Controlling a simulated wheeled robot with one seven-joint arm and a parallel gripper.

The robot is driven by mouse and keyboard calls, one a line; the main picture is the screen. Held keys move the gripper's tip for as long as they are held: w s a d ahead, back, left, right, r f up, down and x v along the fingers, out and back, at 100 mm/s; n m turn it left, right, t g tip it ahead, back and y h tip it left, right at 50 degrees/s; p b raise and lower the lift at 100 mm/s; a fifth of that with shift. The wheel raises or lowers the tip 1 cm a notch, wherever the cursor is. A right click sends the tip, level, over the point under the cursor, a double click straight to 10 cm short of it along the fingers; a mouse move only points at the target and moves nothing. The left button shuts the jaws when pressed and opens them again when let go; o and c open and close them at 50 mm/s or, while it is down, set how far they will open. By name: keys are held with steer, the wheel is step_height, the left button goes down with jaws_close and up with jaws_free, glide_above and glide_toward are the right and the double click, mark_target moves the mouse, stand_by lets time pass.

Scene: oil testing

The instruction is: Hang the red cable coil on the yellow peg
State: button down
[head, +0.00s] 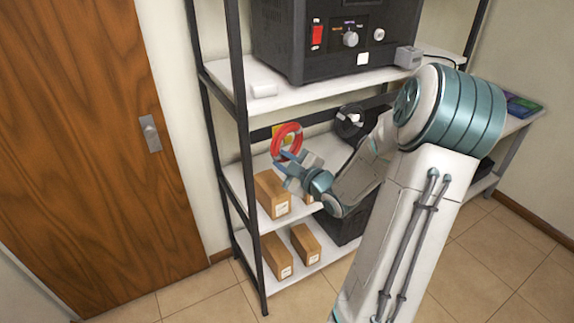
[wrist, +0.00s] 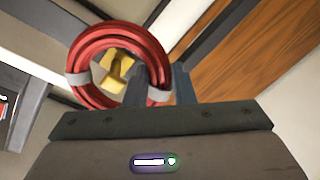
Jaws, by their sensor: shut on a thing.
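The red cable coil (head: 275,144) is a ring with grey ties, held upright in front of the shelf rack's left part. My gripper (head: 291,164) is shut on its lower rim. In the wrist view the coil (wrist: 85,42) fills the upper left, with the fingers (wrist: 160,84) on its lower right rim. The yellow peg (wrist: 117,68) with its plate shows through the coil's opening. In the head view a bit of yellow (head: 279,130) shows behind the coil. I cannot tell whether the coil is around the peg or in front of it.
A black coil (head: 350,121) hangs right of the red one. Cardboard boxes (head: 271,194) stand on the shelves below. A dark instrument (head: 335,35) sits on the shelf above. The rack's black post (head: 243,130) is close left of the coil.

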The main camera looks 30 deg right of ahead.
steer(key=shift+w, duration=0.55)
steer(key=shift+w+a+f+b, duration=0.1)
steer(key=shift+w+f+b, duration=0.4)
steer(key=shift+w+b, duration=0.35)
steer(key=shift+s, duration=0.1)
steer(key=c, duration=1.1)
jaws_free()
steer(key=shift+c, duration=0.2)
steer(key=b+v, duration=0.1)
steer(key=v, duration=1.3)
steer(key=shift+b, duration=0.4)
steer(key=shift+f, duration=0.1)
